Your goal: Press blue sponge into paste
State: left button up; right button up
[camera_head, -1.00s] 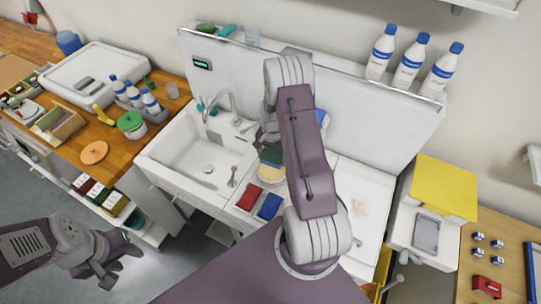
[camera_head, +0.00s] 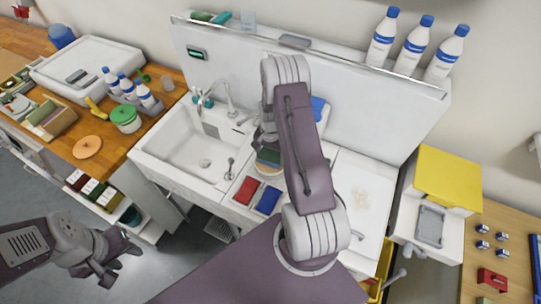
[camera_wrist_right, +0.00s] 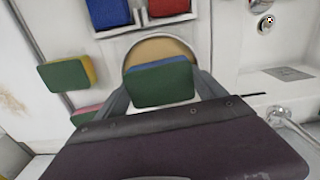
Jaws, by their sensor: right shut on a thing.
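My right gripper (camera_wrist_right: 160,88) is shut on a sponge with a green top and a blue layer (camera_wrist_right: 158,86). The sponge is over a round tan paste dish (camera_wrist_right: 160,48); I cannot tell whether it touches the paste. In the head view the sponge (camera_head: 268,156) and the dish show beside my right arm, which hides much of the gripper (camera_head: 266,138). My left gripper (camera_head: 105,268) is open and empty over the floor at lower left.
A red pad (camera_head: 246,190) and a blue pad (camera_head: 268,200) lie in a tray before the dish. A green and yellow sponge (camera_wrist_right: 66,74) lies nearby. The sink (camera_head: 185,155) is to the left. White bottles (camera_head: 410,45) stand on the ledge at the back right.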

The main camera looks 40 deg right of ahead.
aim_at(270, 155)
jog(key=shift+f+b, duration=0.5)
jog(key=shift+f, duration=0.05)
dwell(1.4)
notch_tip(270, 155, up, 7)
jog(key=p, duration=0.5)
jog(key=shift+r, duration=0.1)
dwell(0.7)
